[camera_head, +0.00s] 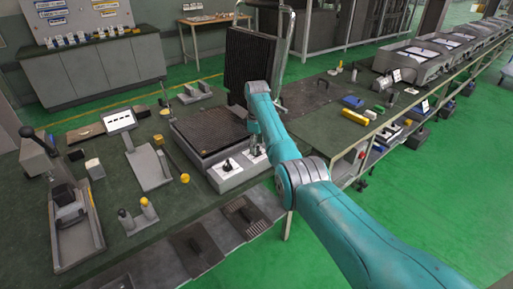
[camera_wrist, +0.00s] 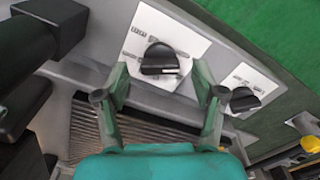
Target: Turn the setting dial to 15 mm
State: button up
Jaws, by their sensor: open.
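Two black dials sit on white marked plates on the grey front panel of the heater unit. In the head view the left dial (camera_head: 227,166) is clear, and the other plate (camera_head: 254,155) is partly hidden by my arm's end. In the wrist view one dial (camera_wrist: 160,60) is near the top middle on a labelled plate, and the other dial (camera_wrist: 243,99) is to the right. My gripper (camera_wrist: 160,84) is open, its fingers apart, with the top-middle dial just beyond the gap. I cannot read the scale marks or tell which dial is the setting dial.
The heater's dark flat bed (camera_head: 209,128) and upright black ribbed panel (camera_head: 249,66) stand close behind the dials. Blocks (camera_head: 353,102) lie to the right.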

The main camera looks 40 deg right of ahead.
jog(key=shift+f, duration=0.7)
jog(key=c, duration=1.1)
jog(key=shift+c, duration=0.2)
